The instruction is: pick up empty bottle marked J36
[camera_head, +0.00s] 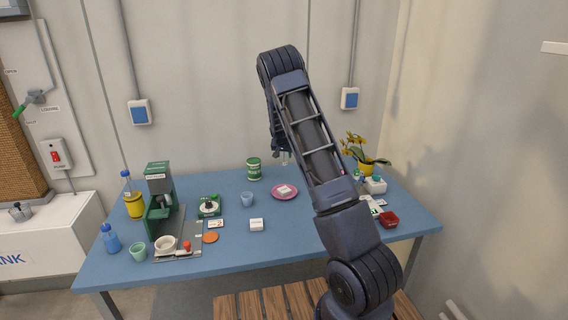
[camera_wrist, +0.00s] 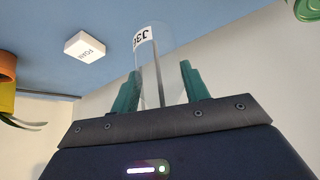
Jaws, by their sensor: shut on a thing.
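The bottle marked J36 (camera_wrist: 147,62) is clear and looks empty, with a white label whose lettering is upside down in the wrist view. My gripper (camera_wrist: 160,68) has its two green fingers on either side of the bottle and is shut on it. In the head view my gripper (camera_head: 279,146) hangs above the back of the blue table, partly hidden behind my own arm. The bottle is hard to make out there. In the wrist view it appears held clear of the table.
A green press-like device (camera_head: 159,194) stands left. A yellow-potted plant (camera_head: 373,167) and red dish (camera_head: 388,220) stand right.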

